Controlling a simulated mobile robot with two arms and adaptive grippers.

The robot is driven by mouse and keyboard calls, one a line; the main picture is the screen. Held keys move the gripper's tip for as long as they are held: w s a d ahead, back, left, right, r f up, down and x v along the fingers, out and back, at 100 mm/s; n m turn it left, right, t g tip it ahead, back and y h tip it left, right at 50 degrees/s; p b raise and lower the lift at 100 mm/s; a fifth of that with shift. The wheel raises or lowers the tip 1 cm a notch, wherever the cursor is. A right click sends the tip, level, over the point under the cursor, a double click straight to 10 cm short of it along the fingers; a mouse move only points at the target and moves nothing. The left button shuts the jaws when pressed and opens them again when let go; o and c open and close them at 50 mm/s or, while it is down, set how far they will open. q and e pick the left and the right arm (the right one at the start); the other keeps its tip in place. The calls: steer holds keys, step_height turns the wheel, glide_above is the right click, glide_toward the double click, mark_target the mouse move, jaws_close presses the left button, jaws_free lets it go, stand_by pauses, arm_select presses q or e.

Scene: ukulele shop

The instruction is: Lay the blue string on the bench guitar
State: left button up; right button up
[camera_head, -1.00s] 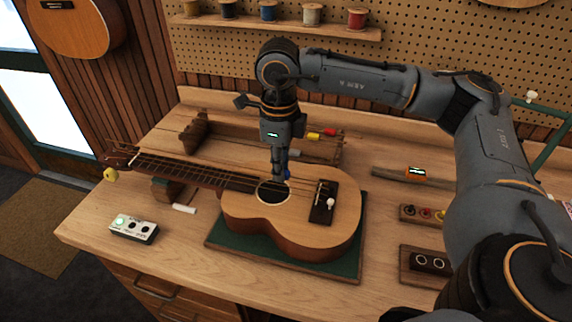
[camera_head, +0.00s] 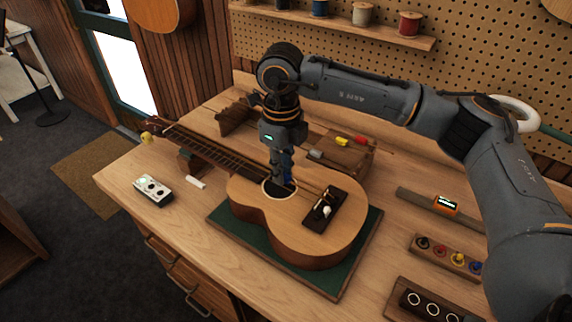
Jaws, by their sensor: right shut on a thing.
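The bench guitar (camera_head: 258,212) lies face up on a green mat (camera_head: 333,283), its neck (camera_head: 205,148) pointing to the back left. My right gripper (camera_head: 280,182) points down just over the sound hole. My left gripper is not in view.
A wooden rack (camera_head: 352,165) behind the guitar holds yellow, red and grey pieces. A small white device (camera_head: 152,190) sits front left. A clip-on tuner (camera_head: 445,205), a row of coloured pegs (camera_head: 441,253) and a block with rings (camera_head: 425,304) stand on the right.

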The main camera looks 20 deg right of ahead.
steer(key=shift+s+d+f, duration=0.1)
steer(key=shift+d+f, duration=0.05)
steer(key=shift+f, duration=0.45)
step_height(320, 180, down, 2)
steer(key=shift+d+f+b, duration=0.1)
steer(key=shift+f+b, duration=0.1)
steer(key=shift+b, duration=0.65)
steer(key=shift+f+b, duration=0.3)
steer(key=shift+f, duration=0.05)
steer(key=shift+f+b, duration=0.35)
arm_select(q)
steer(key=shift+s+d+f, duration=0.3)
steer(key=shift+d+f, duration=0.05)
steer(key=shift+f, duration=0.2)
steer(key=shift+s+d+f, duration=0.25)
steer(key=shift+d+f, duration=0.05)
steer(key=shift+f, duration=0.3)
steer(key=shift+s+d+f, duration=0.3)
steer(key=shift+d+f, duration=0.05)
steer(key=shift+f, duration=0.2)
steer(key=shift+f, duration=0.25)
arm_select(e)
steer(key=o, duration=1.2)
steer(key=shift+c, duration=0.2)
